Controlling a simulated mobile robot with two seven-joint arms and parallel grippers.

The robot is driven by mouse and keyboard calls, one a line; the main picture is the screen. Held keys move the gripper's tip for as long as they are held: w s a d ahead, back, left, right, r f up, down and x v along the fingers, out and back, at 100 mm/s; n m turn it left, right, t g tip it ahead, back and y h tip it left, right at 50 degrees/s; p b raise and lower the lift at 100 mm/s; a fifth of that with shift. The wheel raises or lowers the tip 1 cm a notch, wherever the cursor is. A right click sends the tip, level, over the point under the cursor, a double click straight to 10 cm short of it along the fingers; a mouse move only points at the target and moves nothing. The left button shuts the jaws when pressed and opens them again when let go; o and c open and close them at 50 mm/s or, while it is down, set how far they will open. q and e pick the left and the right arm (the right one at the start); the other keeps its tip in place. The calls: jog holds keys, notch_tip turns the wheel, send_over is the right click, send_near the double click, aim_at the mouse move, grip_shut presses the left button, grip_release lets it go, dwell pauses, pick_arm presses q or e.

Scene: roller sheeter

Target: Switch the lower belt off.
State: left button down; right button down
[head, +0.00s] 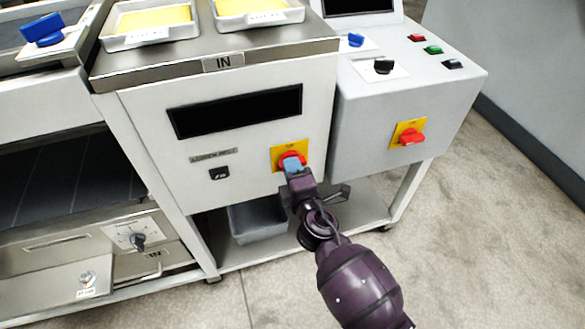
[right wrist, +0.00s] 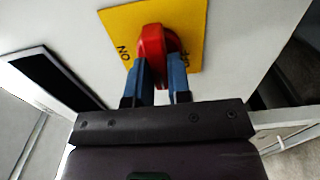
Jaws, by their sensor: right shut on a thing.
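The lower belt switch is a red rotary knob (head: 291,158) on a yellow plate (head: 276,157), on the front of the white cabinet, right of a plate reading about "LOWER BELT" (head: 213,155). In the right wrist view the red knob (right wrist: 153,55) stands on its yellow plate (right wrist: 190,20), with "ON" at the left and a partly hidden label at the right. My right gripper (head: 292,166) is shut on the red knob; its blue fingers (right wrist: 162,75) lie on both sides of it. My left gripper is not in view.
A second red knob (head: 411,137) on a yellow plate sits on the grey control box at the right. Its top carries several buttons and a black knob (head: 384,65). A grey bin (head: 257,222) stands on the shelf below. The floor at the right is clear.

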jog(key=c, duration=1.1)
grip_release()
jog(key=shift+o, duration=0.2)
jog(key=v, duration=1)
jog(key=shift+s+p, duration=0.35)
jog(key=shift+s, duration=0.05)
jog(key=shift+d, duration=0.1)
